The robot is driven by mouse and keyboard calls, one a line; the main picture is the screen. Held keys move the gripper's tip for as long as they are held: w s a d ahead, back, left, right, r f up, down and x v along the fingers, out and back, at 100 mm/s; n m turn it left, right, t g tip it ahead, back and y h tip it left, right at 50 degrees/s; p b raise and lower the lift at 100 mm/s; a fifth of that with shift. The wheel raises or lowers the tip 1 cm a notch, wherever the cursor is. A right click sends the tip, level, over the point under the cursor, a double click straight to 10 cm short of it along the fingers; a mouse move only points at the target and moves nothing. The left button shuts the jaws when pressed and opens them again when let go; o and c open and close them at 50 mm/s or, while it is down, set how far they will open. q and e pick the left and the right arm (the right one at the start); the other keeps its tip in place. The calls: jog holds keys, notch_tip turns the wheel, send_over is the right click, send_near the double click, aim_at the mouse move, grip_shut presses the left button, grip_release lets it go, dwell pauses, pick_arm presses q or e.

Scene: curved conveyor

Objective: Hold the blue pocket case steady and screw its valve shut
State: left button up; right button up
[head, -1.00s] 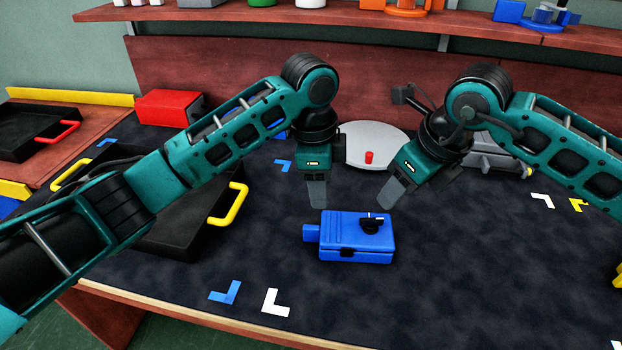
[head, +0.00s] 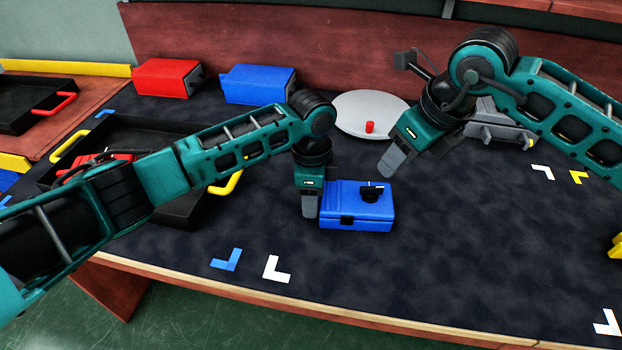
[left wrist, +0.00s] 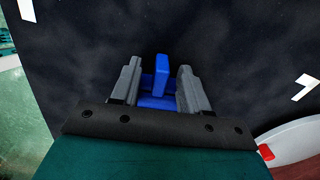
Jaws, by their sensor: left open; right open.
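The blue pocket case (head: 345,208) lies flat on the dark table mat, with a black valve knob (head: 371,193) on its top at the right. My left gripper (head: 310,212) is down at the case's left end. In the left wrist view, the open fingers of my left gripper (left wrist: 156,84) stand on both sides of the blue tab of the case (left wrist: 162,76), with gaps visible. My right gripper (head: 388,168) is open and empty, above and behind the case near the knob, not touching it. The tab is hidden behind my left gripper in the head view.
A grey round plate (head: 352,105) with a red piece (head: 370,127) lies behind the case. A black tray with yellow handles (head: 185,213) is at left. Blue (head: 258,84) and red (head: 168,78) boxes stand at the back.

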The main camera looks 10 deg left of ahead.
pick_arm(q)
jog(key=shift+f, duration=0.45)
grip_shut()
dwell(0.6)
dwell(1.0)
